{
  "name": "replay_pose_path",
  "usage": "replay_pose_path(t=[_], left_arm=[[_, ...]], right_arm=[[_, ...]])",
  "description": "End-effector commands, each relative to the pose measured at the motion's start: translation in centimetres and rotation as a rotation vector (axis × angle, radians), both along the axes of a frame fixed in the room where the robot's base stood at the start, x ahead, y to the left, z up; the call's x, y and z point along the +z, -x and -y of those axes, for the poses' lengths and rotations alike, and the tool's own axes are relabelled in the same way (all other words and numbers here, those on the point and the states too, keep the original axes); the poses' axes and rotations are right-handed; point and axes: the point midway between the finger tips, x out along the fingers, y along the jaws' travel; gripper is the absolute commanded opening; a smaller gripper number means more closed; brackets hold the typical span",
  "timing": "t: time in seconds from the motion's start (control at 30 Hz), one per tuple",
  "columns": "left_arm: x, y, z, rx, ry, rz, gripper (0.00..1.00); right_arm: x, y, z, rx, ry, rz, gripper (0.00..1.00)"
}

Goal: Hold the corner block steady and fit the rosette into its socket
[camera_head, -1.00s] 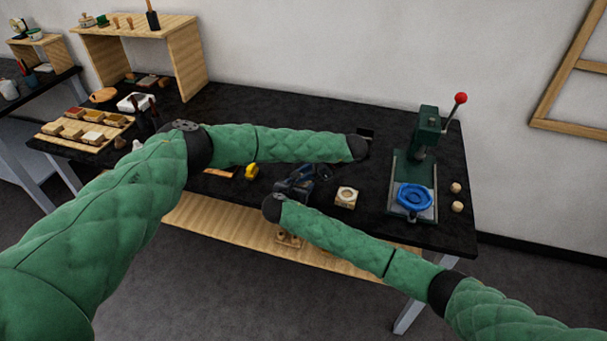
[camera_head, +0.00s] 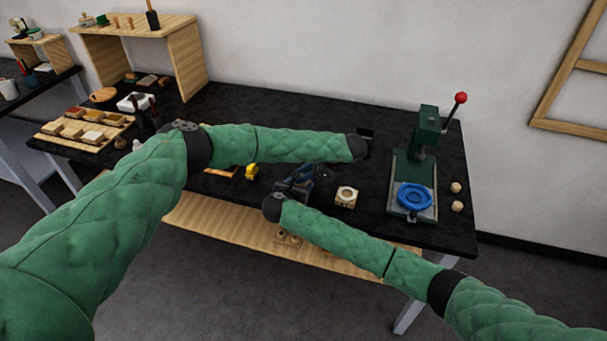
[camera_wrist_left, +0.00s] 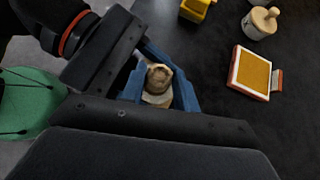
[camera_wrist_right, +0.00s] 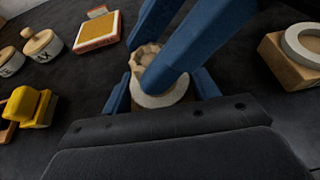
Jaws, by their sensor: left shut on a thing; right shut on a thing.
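The rosette is a small round piece with a carved brown part and a pale collar. It sits between my blue fingers in the left wrist view (camera_wrist_left: 158,76) and the right wrist view (camera_wrist_right: 162,96). My left gripper (camera_wrist_left: 158,92) and my right gripper (camera_wrist_right: 162,88) both appear shut on it, their fingers crossing close together. In the head view the grippers meet above the table and the rosette is hidden. The corner block (camera_head: 346,196), pale wood with a ring-shaped socket on top, stands on the table right of them. It also shows in the right wrist view (camera_wrist_right: 292,66), apart from both grippers.
Dark table around the corner block is clear.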

Motion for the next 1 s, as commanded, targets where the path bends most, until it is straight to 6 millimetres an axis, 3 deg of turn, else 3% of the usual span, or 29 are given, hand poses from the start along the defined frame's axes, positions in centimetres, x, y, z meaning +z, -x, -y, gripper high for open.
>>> replay_pose_path(t=[0.93,0.97,1.0], left_arm=[[-1.7,0.0,0.0,-0.001,0.000,-0.001,0.05],[-1.6,0.0,0.0,0.000,0.000,0.000,0.34],[-1.6,0.0,0.0,0.000,0.000,0.000,0.42]], right_arm=[[0.0,0.0,0.0,0.000,0.000,0.000,0.37],[0.0,0.0,0.0,0.000,0.000,0.000,0.37],[0.0,0.0,0.0,0.000,0.000,0.000,0.37]])
